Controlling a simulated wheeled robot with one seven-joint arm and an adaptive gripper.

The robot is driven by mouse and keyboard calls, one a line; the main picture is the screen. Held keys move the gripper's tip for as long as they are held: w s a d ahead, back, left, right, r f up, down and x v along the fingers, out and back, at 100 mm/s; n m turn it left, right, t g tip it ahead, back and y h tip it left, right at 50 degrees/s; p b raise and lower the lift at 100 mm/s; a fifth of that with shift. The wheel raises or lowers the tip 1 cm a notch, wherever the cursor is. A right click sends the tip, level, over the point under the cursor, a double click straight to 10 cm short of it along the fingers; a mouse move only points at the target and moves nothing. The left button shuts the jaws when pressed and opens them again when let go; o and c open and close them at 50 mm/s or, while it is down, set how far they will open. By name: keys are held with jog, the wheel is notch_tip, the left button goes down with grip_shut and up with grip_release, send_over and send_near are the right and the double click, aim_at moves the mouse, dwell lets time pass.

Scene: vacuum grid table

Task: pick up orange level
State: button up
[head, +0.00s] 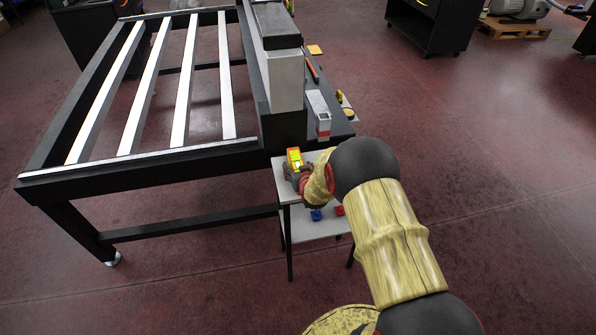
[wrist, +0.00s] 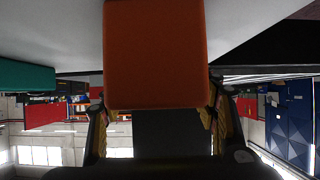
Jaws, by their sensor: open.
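An orange block-like body, apparently the orange level (wrist: 155,52), fills the upper middle of the wrist view. In the wrist view my gripper (wrist: 156,118) is open, with one finger near each side of the orange body. Whether the fingers touch it cannot be told. My wrist and arm hide part of the side table.
A large black frame table (head: 40,165) with white slats stands at left. Its right-hand ledge carries a grey-white box (head: 318,112) and a thin orange-red item (head: 312,68). Blue (head: 316,215) and red (head: 339,210) pieces lie on the lower shelf.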

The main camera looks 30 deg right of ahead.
jog(key=shift+c, duration=0.9)
grip_shut()
jog(key=shift+r, duration=0.15)
